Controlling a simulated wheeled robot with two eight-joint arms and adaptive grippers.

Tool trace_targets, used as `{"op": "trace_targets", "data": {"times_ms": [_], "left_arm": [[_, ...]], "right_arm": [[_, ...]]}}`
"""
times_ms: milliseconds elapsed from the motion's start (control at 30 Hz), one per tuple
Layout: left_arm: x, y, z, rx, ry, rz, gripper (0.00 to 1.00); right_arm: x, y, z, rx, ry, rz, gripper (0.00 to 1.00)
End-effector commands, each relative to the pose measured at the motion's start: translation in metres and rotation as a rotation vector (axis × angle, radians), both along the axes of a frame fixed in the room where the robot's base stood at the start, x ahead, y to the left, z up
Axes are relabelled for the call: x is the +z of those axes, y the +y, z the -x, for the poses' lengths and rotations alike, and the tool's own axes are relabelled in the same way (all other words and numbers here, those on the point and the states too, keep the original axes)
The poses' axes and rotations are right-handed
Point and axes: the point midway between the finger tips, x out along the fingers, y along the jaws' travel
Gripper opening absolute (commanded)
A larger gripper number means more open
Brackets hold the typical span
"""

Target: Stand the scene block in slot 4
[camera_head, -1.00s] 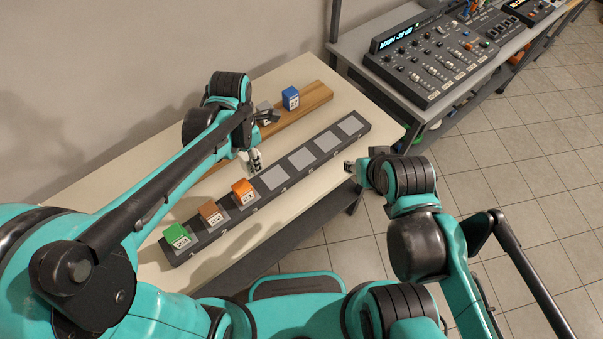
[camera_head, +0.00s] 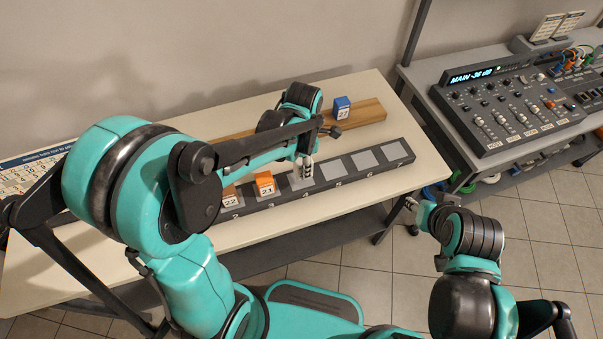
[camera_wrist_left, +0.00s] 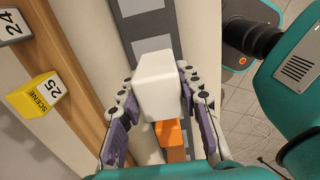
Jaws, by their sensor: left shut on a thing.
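My left gripper (camera_head: 303,168) is shut on a white block (camera_wrist_left: 160,88), gripped between both fingers in the left wrist view (camera_wrist_left: 163,110). No label shows on this block's visible faces. In the head view the gripper is over slot 4 of the dark rack (camera_head: 370,174); the fingers largely hide the block, and I cannot tell whether it touches the slot pad (camera_head: 296,184). A yellow block marked SCENE 25 (camera_wrist_left: 33,95) lies on the wooden board (camera_wrist_left: 75,110). My right gripper (camera_head: 412,204) is off the table's right end; its jaws are too small to read.
An orange block marked 21 (camera_head: 264,184) stands in slot 3, beside the left gripper. A brown block marked 22 (camera_head: 230,197) is in slot 2. Slots 5 to 7 are empty. A blue block (camera_head: 342,108) and a block marked 24 (camera_wrist_left: 12,24) are on the board. A mixing console (camera_head: 510,110) stands right.

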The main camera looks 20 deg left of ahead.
Motion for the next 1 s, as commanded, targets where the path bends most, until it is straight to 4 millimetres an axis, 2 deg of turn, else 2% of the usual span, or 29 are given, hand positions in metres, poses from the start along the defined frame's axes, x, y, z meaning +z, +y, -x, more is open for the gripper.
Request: {"op": "trace_targets", "data": {"times_ms": [233,433,833,867,900,933,1000], "left_arm": [[-0.015,0.008,-0.006,-0.001,0.0,0.0,0.03],[-0.045,0.007,-0.006,-0.001,0.0,0.0,0.03],[-0.05,0.007,-0.006,-0.001,0.0,0.0,0.03],[-0.049,0.007,-0.006,-0.001,0.0,0.0,0.39],[-0.049,0.007,-0.006,-0.001,0.0,0.0,0.49],[-0.049,0.007,-0.006,-0.001,0.0,0.0,0.54],[-0.049,0.007,-0.006,-0.001,0.0,0.0,0.54]], "right_arm": [[-0.006,0.0,0.0,0.0,0.0,0.0,0.4],[-0.018,0.0,0.0,0.0,0.0,0.0,0.4],[-0.021,0.0,0.0,0.0,0.0,0.0,0.4],[-0.021,0.0,0.0,0.0,0.0,0.0,0.4],[-0.02,0.0,0.0,0.0,0.0,0.0,0.4],[-0.02,0.0,0.0,0.0,0.0,0.0,0.4],[-0.02,0.0,0.0,0.0,0.0,0.0,0.4]]}}
